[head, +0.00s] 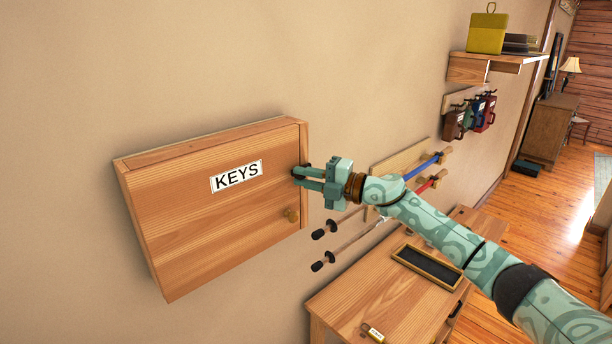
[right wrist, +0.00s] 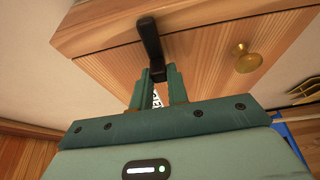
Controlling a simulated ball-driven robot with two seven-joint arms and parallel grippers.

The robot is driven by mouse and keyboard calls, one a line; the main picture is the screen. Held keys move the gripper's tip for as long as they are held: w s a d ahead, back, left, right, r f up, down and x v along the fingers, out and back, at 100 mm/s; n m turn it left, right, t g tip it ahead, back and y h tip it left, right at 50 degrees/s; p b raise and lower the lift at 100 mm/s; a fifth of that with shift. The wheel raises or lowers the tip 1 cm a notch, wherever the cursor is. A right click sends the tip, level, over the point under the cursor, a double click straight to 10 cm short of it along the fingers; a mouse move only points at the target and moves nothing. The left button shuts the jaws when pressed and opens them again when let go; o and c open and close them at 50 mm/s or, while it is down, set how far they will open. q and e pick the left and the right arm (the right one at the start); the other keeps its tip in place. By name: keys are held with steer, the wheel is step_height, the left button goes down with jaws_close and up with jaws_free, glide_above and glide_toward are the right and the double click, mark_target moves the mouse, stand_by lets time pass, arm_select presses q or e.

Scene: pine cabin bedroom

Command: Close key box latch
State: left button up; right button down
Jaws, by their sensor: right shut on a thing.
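The wooden key box (head: 190,225) with a "KEYS" label hangs on the wall at the left of the head view. Its door looks closed or nearly so. A round knob (head: 291,215) sits on the door near its right edge; it shows brass in the right wrist view (right wrist: 246,60). A black latch (right wrist: 150,42) crosses from the box edge toward the door front in the right wrist view. My right gripper (head: 297,175) is at the box's right edge, its fingers (right wrist: 158,88) shut on the latch's end. My left gripper is not in view.
Below and right stands a wooden desk (head: 345,300) with a black tray (head: 426,265).

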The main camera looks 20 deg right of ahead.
steer(key=shift+f, duration=0.15)
steer(key=c, duration=1.4)
jaws_free()
steer(key=shift+o, duration=0.2)
steer(key=b+v, duration=0.6)
steer(key=v, duration=1)
steer(key=shift+s+d, duration=0.1)
